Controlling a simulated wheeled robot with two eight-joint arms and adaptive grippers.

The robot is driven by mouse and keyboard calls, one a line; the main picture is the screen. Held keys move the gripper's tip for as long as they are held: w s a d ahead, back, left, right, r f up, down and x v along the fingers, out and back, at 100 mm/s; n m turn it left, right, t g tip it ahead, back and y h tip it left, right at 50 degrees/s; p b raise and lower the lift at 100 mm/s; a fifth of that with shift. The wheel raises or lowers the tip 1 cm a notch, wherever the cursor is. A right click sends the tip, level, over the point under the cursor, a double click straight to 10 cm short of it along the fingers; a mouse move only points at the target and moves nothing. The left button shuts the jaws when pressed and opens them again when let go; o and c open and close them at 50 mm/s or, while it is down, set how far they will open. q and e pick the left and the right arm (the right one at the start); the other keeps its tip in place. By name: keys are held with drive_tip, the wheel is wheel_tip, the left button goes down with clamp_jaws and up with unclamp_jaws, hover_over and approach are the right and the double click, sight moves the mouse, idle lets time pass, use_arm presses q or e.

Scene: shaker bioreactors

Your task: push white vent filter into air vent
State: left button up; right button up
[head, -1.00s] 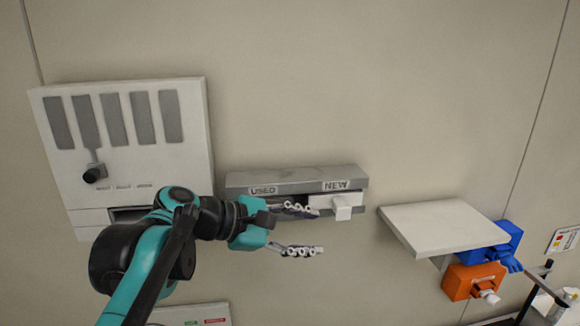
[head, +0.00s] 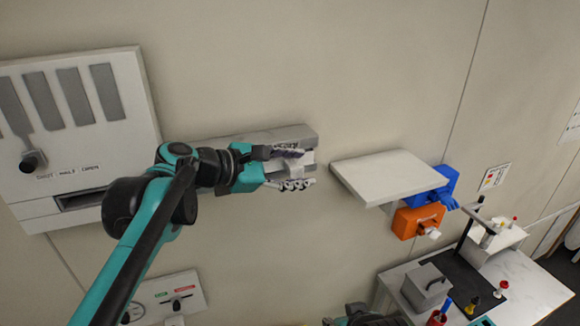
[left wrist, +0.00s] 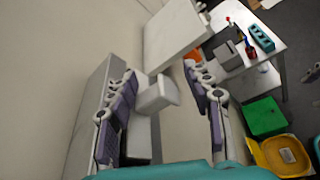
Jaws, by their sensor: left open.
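The white vent filter (head: 308,158) sits at the right end of the grey wall holder (head: 305,133), by its label, which is now partly hidden. Its blocky white handle (left wrist: 157,94) sticks out and shows between the fingers in the left wrist view. My left gripper (head: 291,168) is open, with one finger on each side of the handle; it also shows in the left wrist view (left wrist: 165,98). The white wall panel (head: 130,75) at the left has a dark open slot (head: 82,198), apparently the air vent.
A white shelf (head: 390,175) juts from the wall right of the holder, with blue (head: 436,188) and orange (head: 414,220) boxes beside it. A cluttered bench (head: 515,285) stands lower right. A small control panel (head: 172,296) is below my left arm.

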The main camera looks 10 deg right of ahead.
use_arm(q)
clamp_jaws()
drive_tip(key=shift+s+d, duration=0.1)
drive_tip(key=shift+s, duration=0.15)
use_arm(e)
drive_tip(key=shift+s+d, duration=0.1)
drive_tip(key=shift+s, duration=0.1)
use_arm(q)
drive_tip(key=shift+s+d+f, duration=0.1)
drive_tip(key=shift+s+f, duration=0.2)
drive_tip(key=shift+s, duration=0.25)
use_arm(e)
drive_tip(key=shift+w, duration=0.45)
use_arm(q)
drive_tip(key=shift+s+p, duration=0.3)
drive_tip(key=shift+s, duration=0.25)
use_arm(e)
drive_tip(key=shift+w+a+r, duration=0.1)
drive_tip(key=shift+a+r, duration=0.05)
drive_tip(key=shift+a, duration=0.05)
